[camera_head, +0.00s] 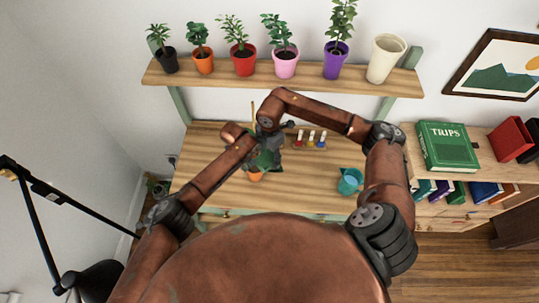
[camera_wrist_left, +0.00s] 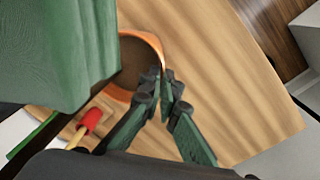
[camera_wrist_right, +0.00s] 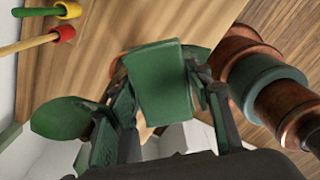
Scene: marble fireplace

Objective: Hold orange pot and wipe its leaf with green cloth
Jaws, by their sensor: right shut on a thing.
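The orange pot (camera_head: 256,176) stands on the wooden desk, partly hidden by my arms. The left wrist view shows its rim (camera_wrist_left: 155,42) and dark inside. My left gripper (camera_wrist_left: 163,80) has its fingertips close together at the rim, one on each side; whether they press on it is unclear. My right gripper (camera_wrist_right: 160,90) is shut on the green cloth (camera_wrist_right: 162,85), which hangs close above the pot. The cloth also fills the upper left of the left wrist view (camera_wrist_left: 55,50). A dark green leaf (camera_wrist_right: 58,118) lies left of the right gripper's fingers, apart from the cloth.
Several potted plants stand on the shelf (camera_head: 160,78) above the desk, with a cream pot (camera_head: 386,58) at its right end. Small red, yellow and blue-handled tools (camera_head: 311,139) lie behind. A teal watering can (camera_head: 350,181) stands right; the desk between is clear.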

